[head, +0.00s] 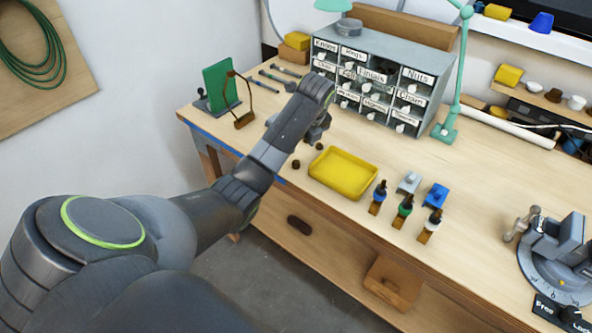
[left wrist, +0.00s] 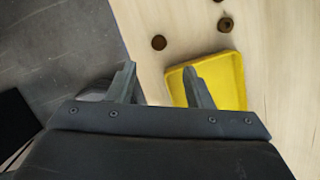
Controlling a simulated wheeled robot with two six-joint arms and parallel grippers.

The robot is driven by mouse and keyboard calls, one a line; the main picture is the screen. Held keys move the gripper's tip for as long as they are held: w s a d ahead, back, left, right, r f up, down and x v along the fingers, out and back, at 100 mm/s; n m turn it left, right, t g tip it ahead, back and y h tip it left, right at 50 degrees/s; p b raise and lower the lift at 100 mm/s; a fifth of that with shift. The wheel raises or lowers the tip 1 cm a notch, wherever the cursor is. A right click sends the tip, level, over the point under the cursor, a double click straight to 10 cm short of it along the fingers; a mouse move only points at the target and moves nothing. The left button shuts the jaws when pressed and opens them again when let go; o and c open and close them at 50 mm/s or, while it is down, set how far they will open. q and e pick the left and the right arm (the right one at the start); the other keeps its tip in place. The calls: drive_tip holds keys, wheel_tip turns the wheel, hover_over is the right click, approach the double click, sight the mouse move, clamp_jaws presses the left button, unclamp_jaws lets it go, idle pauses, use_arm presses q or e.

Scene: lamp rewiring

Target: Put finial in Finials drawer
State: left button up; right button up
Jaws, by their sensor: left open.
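Small dark brown round pieces lie on the bench beside the yellow tray (head: 343,172); one brown piece (head: 297,163) shows left of the tray in the head view. In the left wrist view, a brown piece (left wrist: 159,42) and another (left wrist: 225,24) lie ahead of the fingers. I cannot tell which is the finial. My left gripper (left wrist: 160,82) is open and empty, with one finger over the edge of the yellow tray in that view. The grey drawer cabinet (head: 440,62) stands at the back; its Finials label (head: 372,75) is partly hidden. My right gripper is out of view.
Blue, green and white-marked drivers (head: 403,207) stand right of the tray. A green lamp (head: 444,132) is beside the cabinet. A grey vise (head: 558,250) is at far right.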

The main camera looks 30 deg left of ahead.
use_arm(q)
hover_over(296, 162)
drive_tip(key=d, duration=0.2)
drive_tip(key=f, duration=0.2)
drive_tip(key=f+p, duration=0.1)
drive_tip(key=f, duration=0.1)
drive_tip(key=shift+s, duration=0.3)
drive_tip(key=shift+a+f+p, duration=0.25)
drive_tip(key=shift+f+p, duration=0.1)
drive_tip(key=shift+f, duration=0.2)
drive_tip(key=shift+p+x, duration=0.5)
drive_tip(key=shift+x, duration=1.65)
drive_tip(key=shift+a, duration=0.1)
drive_tip(key=shift+c, duration=0.3)
clamp_jaws()
